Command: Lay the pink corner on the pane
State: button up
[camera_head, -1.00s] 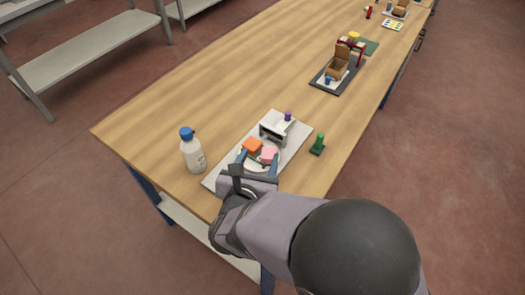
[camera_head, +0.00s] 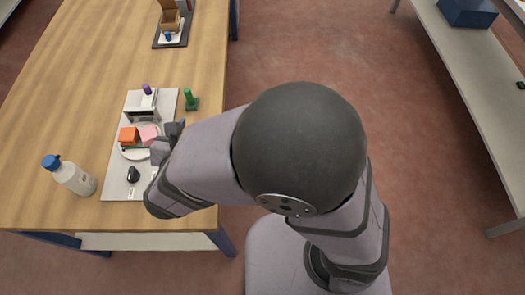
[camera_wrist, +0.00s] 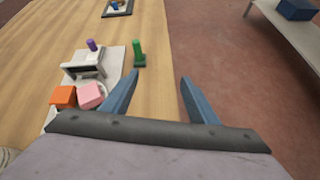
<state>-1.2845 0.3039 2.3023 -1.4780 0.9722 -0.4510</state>
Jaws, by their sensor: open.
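A pink block (camera_head: 150,133), likely the pink corner, rests on or over a round white disc (camera_head: 138,154) on the light board. It also shows in the wrist view (camera_wrist: 90,95). An orange block (camera_head: 128,136) is close to its left. I cannot tell for sure whether the disc is the pane. My gripper is open and empty in the wrist view (camera_wrist: 160,77). Its two blue fingers are to the right of the pink block and apart from it, over the table edge and the floor. In the head view my arm hides most of the gripper.
A white machine (camera_head: 143,108) with a purple knob (camera_head: 147,89) stands behind the blocks. A green peg-like object (camera_head: 190,99) stands right of the board. A small black item (camera_head: 133,174) lies at the board's front.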

jog(key=w+d+f+m+g+h, duration=0.2)
jog(key=d+m+g+h, duration=0.15)
jog(key=d+m, duration=0.7)
jog(key=s+d+f+m+g+y, duration=0.1)
jog(key=s+d+m+g, duration=0.3)
jog(key=d+m, duration=0.5)
jog(key=s+d+f+m+g+y, duration=0.2)
jog(key=s+d+m+g, duration=0.2)
jog(key=d+m, duration=0.5)
jog(key=s+m, duration=0.2)
jog(key=m, duration=0.3)
jog(key=shift+d+f+y, duration=0.25)
jog(key=shift+y, duration=0.1)
notch_tip(320, 180, up, 3)
jog(key=p, duration=0.3)
